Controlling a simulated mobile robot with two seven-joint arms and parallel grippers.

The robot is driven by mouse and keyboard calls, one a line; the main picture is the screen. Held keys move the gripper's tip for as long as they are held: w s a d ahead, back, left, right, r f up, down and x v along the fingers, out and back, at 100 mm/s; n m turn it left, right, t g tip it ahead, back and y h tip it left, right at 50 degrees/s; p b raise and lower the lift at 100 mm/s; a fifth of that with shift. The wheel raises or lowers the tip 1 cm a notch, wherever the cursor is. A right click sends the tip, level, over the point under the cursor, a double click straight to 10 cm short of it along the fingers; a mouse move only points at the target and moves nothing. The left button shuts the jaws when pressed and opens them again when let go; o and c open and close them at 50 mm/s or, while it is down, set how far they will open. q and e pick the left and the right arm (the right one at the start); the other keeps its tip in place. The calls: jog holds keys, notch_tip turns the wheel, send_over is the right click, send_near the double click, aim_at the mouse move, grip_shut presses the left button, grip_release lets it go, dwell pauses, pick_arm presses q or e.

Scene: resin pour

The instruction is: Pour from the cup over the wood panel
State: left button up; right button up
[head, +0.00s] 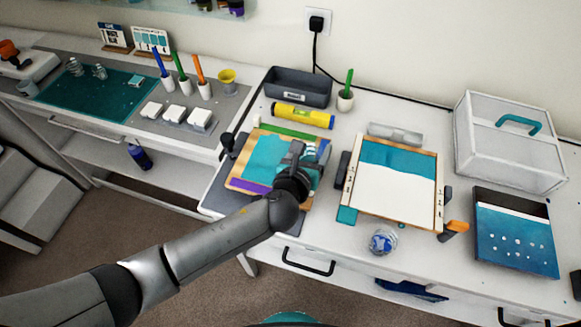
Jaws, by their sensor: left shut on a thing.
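A wood panel (238,182) with tan edges, a teal area and a purple strip lies left of centre on the white table. My left gripper (304,162) is over its right side, shut on what looks like the cup (324,152), a blue and white thing mostly hidden by the fingers. I cannot tell how far it is tilted or whether liquid is leaving it. The arm and gripper also hide the panel's right part. My right gripper is not in view.
A wood-edged frame (439,165) with teal and white lies to the right. A clear vessel with blue (383,241) stands near the front edge. A yellow roll (302,116), grey bin (297,88), white box (508,150) and blue panel (514,235) surround it.

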pick_arm(q)
jog(key=shift+f+m+t, duration=0.15)
jog(key=shift+m+t, duration=0.25)
jog(key=shift+m, duration=0.1)
notch_tip(320, 180, up, 2)
jog(key=shift+r+p, duration=0.1)
jog(key=shift+p, duration=1.1)
dwell(1.7)
